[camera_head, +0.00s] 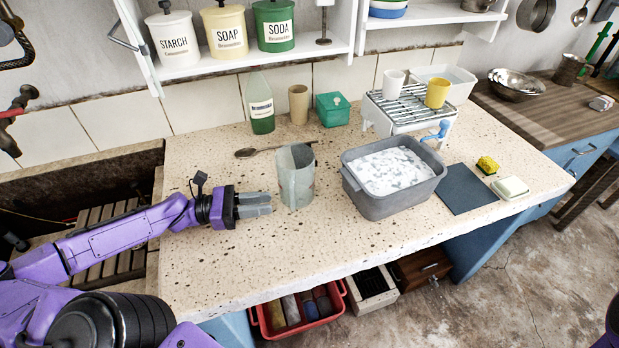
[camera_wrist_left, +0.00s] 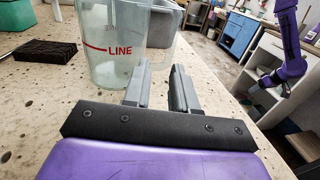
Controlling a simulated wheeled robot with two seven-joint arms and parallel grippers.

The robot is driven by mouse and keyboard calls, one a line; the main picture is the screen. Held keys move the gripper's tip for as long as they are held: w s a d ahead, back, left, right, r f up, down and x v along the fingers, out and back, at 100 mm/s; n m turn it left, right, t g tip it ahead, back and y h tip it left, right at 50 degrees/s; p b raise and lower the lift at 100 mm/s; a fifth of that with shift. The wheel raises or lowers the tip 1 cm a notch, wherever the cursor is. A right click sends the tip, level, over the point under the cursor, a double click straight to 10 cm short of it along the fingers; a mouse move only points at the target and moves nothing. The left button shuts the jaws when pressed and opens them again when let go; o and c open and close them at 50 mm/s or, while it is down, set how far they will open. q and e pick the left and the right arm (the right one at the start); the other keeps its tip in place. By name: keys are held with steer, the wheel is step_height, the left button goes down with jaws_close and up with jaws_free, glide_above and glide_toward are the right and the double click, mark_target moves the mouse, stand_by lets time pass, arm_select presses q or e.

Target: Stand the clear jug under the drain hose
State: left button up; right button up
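The clear jug (camera_head: 296,178) stands upright on the speckled counter, left of the grey tub. In the left wrist view the jug (camera_wrist_left: 108,50) shows a red line marked LINE. My left gripper (camera_head: 268,204) is low over the counter, just left of the jug. Its fingers (camera_wrist_left: 159,84) are apart with nothing between them, pointing past the jug's lower side. A blue spout (camera_head: 438,131) sticks out at the dish rack's front right corner; I cannot tell if it is the drain hose. My right gripper (camera_wrist_left: 256,88) is small in the left wrist view, its fingers unclear.
A grey tub (camera_head: 378,207) of suds stands right of the jug, before the dish rack (camera_head: 408,108) with cups. A dark mat (camera_head: 466,188), yellow sponge (camera_head: 487,165) and soap dish (camera_head: 510,187) lie right.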

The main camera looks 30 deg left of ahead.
arm_select(q)
steer(key=d, duration=0.2)
steer(key=w+d, duration=0.1)
steer(key=shift+w+d+r+b, duration=0.1)
steer(key=shift+d+r+b, duration=0.25)
steer(key=x, duration=0.1)
steer(key=b+x, duration=0.1)
steer(key=x, duration=0.1)
steer(key=f+b+x, duration=0.1)
steer(key=x, duration=0.1)
steer(key=shift+w, duration=0.1)
steer(key=shift+w+d+r, duration=0.15)
steer(key=shift+d, duration=0.25)
arm_select(e)
steer(key=f, duration=0.3)
steer(key=shift+s, duration=0.4)
arm_select(q)
jaws_close()
